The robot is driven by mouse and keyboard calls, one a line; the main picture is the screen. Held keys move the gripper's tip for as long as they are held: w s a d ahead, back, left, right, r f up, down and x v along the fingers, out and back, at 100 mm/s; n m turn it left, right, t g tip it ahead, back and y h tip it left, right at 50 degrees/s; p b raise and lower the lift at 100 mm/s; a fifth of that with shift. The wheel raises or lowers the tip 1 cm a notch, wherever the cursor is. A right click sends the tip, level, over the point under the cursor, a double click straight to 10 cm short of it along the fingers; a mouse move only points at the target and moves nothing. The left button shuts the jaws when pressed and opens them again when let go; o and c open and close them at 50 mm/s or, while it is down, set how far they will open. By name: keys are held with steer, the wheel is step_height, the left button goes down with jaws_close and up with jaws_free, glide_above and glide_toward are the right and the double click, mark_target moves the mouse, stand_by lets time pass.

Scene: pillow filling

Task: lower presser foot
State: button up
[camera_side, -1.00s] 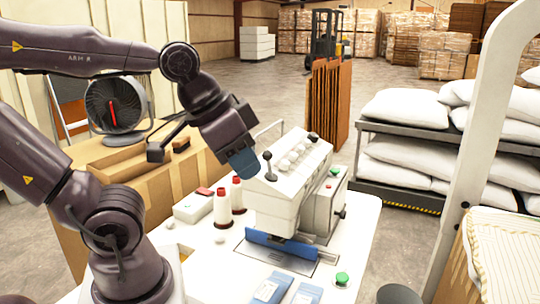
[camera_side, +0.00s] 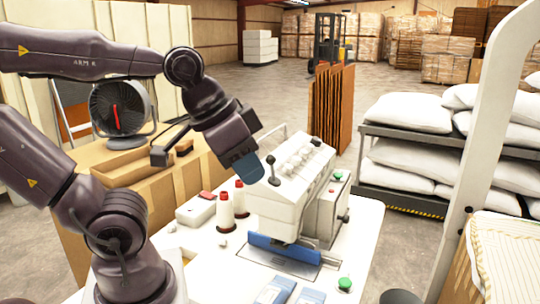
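A white sewing machine head (camera_side: 285,195) stands on the white table. A lever with a black knob (camera_side: 271,160) stands up from the left end of its top. A blue bar (camera_side: 285,249) runs along the foot of the machine head, close above a grey plate; I cannot tell whether it touches the plate. My gripper (camera_side: 247,167) is just left of the lever, seemingly apart from it, with its blue-grey end pointing down and right. Its fingers cannot be told apart, and I see nothing held in it. The presser foot itself is not clearly visible.
Two thread spools with red tops (camera_side: 225,211) and a white box (camera_side: 196,208) stand left of the machine. A green button (camera_side: 344,284) and blue packets (camera_side: 274,290) are at the table's front. A fan (camera_side: 118,107) and a pillow rack (camera_side: 415,150) stand beyond.

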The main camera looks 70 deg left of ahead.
steer(key=o, duration=0.4)
steer(key=shift+a+f, duration=0.15)
steer(key=shift+a, duration=0.1)
steer(key=shift+c, duration=0.2)
steer(key=o, duration=0.3)
steer(key=shift+w+a+f+n+g, duration=0.3)
steer(key=shift+a+f+n, duration=0.1)
steer(key=shift+a, duration=0.1)
steer(key=shift+o, duration=0.5)
steer(key=w+a+n+g, duration=0.1)
steer(key=w+a+n, duration=0.1)
steer(key=w+a, duration=0.1)
steer(key=shift+w+a+r+g+y, duration=0.3)
steer(key=shift+w+a+r+y, duration=0.1)
steer(key=shift+a, duration=0.45)
steer(key=n+g, duration=0.3)
steer(key=n, duration=0.1)
glide_toward(271, 160)
steer(key=shift+w+a+r, duration=0.2)
steer(key=shift+w+a, duration=0.2)
steer(key=shift+a, duration=0.45)
steer(key=shift+g+h, duration=0.3)
step_height(271, 160, down, 11)
steer(key=shift+s+a+f, duration=0.1)
